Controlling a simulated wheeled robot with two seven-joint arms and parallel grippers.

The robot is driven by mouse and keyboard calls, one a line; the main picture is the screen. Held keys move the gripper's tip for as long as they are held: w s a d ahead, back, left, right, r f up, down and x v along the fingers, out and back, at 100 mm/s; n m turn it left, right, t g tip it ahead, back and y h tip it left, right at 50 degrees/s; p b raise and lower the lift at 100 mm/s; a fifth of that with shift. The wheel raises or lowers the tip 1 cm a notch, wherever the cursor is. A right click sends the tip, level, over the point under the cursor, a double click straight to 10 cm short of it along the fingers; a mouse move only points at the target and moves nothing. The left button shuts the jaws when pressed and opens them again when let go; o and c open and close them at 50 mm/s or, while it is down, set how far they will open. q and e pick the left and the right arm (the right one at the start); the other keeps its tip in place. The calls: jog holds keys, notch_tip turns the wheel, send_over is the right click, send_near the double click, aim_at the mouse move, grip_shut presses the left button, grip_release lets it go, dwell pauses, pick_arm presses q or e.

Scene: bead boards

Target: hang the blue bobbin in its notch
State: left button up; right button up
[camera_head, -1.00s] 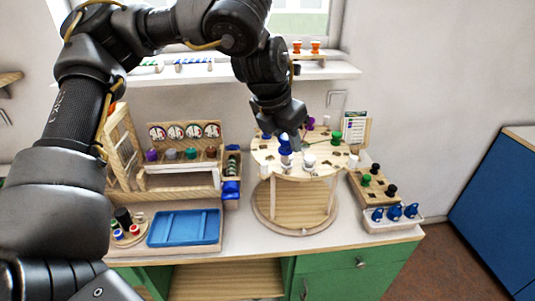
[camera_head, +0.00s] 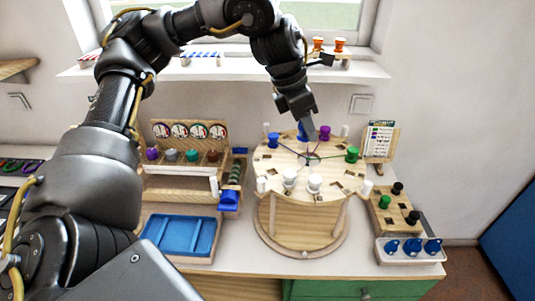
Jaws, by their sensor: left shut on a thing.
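The round wooden bead board (camera_head: 270,165) stands on its stand on the counter, with notches around its rim. My left gripper (camera_head: 308,133) is over the board's far side, shut on a blue bobbin (camera_head: 301,130) that it partly hides. I cannot tell whether this bobbin sits in a notch. Another blue bobbin (camera_head: 272,140) is at the board's left rim. A purple bobbin (camera_head: 325,132) is close to the right of the gripper, and a green bobbin (camera_head: 353,154) is at the right rim. Dark threads run from the board's middle toward the rim. My right gripper is out of view.
White bobbins (camera_head: 314,183) stand at the board's near rim, with white pegs around it. A wooden block with green and black bobbins (camera_head: 397,188) and a tray of blue items (camera_head: 413,257) are at right. A blue tray (camera_head: 180,236) is at left. A card (camera_head: 379,141) stands behind right.

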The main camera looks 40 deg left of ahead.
pick_arm(q)
jog(key=w+a+f+p, duration=0.1)
jog(key=a+f+p, duration=0.15)
jog(key=a, duration=0.45)
jog(key=b, duration=0.2)
send_over(272, 157)
jog(key=s, duration=0.1)
notch_tip(272, 157, down, 7)
jog(key=shift+s+a+f, duration=0.1)
jog(key=shift+a+f, duration=0.15)
jog(key=shift+f, duration=0.35)
jog(key=shift+s+a+f, duration=0.1)
jog(key=shift+a+f, duration=0.1)
jog(key=shift+f, duration=0.4)
jog(key=shift+w+f, duration=0.2)
jog(key=shift+f, duration=0.2)
jog(key=o, duration=1)
jog(key=shift+s+a+r, duration=0.1)
jog(key=shift+r, duration=0.15)
jog(key=shift+p+v, duration=2.1)
jog(key=shift+v, duration=3.75)
